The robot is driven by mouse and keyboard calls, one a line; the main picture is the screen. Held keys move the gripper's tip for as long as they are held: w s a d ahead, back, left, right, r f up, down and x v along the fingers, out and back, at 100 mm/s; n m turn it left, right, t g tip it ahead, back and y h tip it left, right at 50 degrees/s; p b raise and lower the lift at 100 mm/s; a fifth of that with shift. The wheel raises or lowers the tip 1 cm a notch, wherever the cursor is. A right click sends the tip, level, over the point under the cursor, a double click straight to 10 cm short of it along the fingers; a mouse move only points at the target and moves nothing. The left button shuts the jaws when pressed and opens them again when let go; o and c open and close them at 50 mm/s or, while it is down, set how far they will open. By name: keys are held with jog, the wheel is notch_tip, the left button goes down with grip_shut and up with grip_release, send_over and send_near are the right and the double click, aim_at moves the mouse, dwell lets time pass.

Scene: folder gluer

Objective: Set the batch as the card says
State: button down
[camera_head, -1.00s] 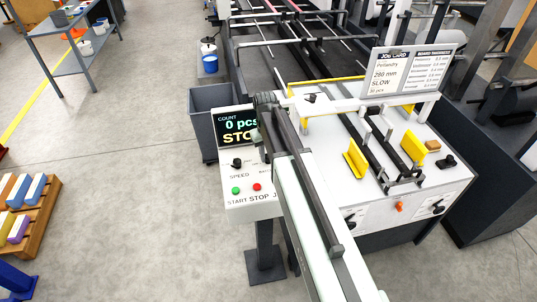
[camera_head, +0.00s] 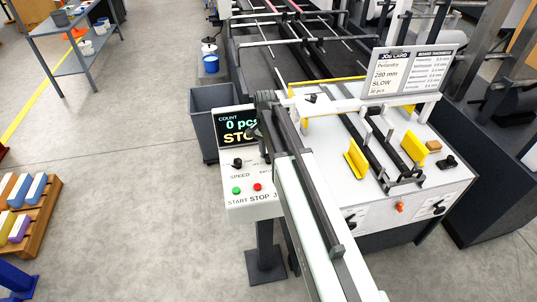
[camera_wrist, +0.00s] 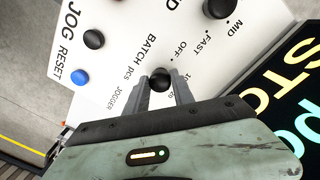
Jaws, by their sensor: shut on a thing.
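In the wrist view my gripper (camera_wrist: 162,88) has its two grey fingers on either side of a small black knob (camera_wrist: 160,76) and is shut on it. The print beside it reads BATCH pcs, with small numbers, 10 and 20 among them. I cannot make out the knob's pointer. In the head view my arm hides this knob. The job card (camera_head: 385,83) stands on the machine and shows 280 mm, SLOW and a last line in pcs, whose number is too small to read surely. The display (camera_head: 235,125) shows COUNT 0 pcs and part of STOP.
The speed knob (camera_head: 237,163) sits left of my arm, above the green START button (camera_head: 236,190) and red STOP button (camera_head: 257,187). In the wrist view a blue button (camera_wrist: 79,77) by RESET and a black button (camera_wrist: 93,40) are nearby. A grey bin (camera_head: 205,105) stands behind the panel.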

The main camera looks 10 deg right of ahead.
aim_at(267, 155)
jog(key=shift+m, duration=2)
jog(key=c, duration=1.1)
grip_release()
notch_tip(267, 155, up, 8)
jog(key=p, duration=0.8)
jog(key=shift+w+a, duration=0.1)
jog(key=shift+w, duration=0.05)
jog(key=shift+f, duration=0.1)
